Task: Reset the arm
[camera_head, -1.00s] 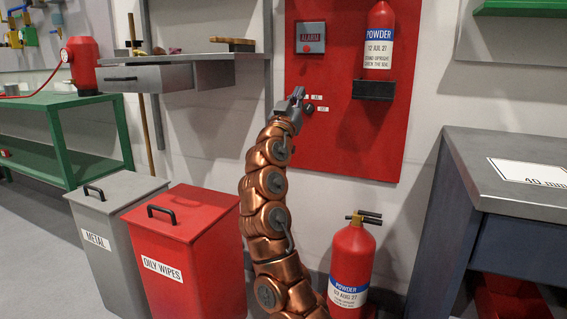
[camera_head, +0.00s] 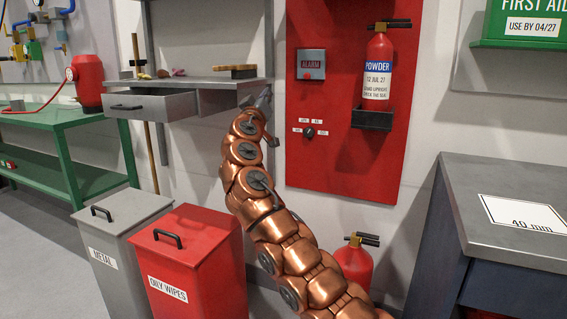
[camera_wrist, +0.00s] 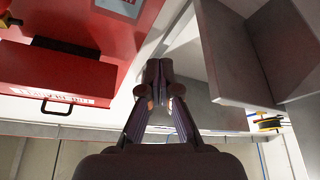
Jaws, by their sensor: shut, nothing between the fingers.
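My copper-coloured arm (camera_head: 262,195) rises from the lower right and leans left. My gripper (camera_head: 264,97) is small and partly blurred in the head view, near the right end of the grey shelf and left of the red board (camera_head: 345,165). In the wrist view my gripper (camera_wrist: 157,70) has its fingertips together with nothing between them. A pale wall and grey panels lie beyond the tips. The knob (camera_head: 309,132) on the red board is now clear of the arm. Whether the gripper touches the shelf cannot be told.
The grey shelf (camera_head: 215,80) has a drawer (camera_head: 150,106) sticking out. A red extinguisher (camera_head: 377,65) sits in its bracket; another (camera_head: 355,262) stands on the floor, partly behind my arm. The red bin (camera_head: 190,250) and grey bin (camera_head: 125,215) stand left. A workbench (camera_head: 500,170) stands right.

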